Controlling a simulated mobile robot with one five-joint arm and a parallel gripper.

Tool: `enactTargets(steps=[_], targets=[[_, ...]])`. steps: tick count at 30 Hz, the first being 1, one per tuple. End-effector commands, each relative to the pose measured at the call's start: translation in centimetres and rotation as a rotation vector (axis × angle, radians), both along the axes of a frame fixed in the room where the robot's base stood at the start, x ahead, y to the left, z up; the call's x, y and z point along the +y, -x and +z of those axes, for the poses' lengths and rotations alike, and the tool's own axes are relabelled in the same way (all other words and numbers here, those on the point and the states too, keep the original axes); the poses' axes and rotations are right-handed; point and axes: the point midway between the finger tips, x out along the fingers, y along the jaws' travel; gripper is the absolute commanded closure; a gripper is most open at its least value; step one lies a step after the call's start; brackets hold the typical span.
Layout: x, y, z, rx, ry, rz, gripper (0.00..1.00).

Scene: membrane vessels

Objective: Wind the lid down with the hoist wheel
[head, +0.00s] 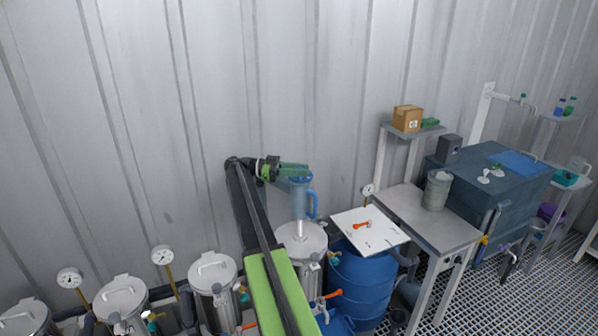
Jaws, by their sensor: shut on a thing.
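Other steel vessels with lids (212,268) (120,293) stand at the lower left. I cannot make out which part is the hoist wheel.
A grey table (415,213) carries a grey container (437,189). Farther right are a dark blue chest (470,180) and a white post (481,110). Gauges (163,256) rise between vessels.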

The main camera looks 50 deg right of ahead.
Motion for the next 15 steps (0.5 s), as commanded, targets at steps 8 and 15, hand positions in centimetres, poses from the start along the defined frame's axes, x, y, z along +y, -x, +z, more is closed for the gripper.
enactTargets(steps=[8, 15], targets=[[-0.2, 0.08, 0.09, 0.001, 0.003, 0.001, 0.66], [-0.12, 0.06, 0.04, 0.0, 0.001, 0.001, 0.52]])
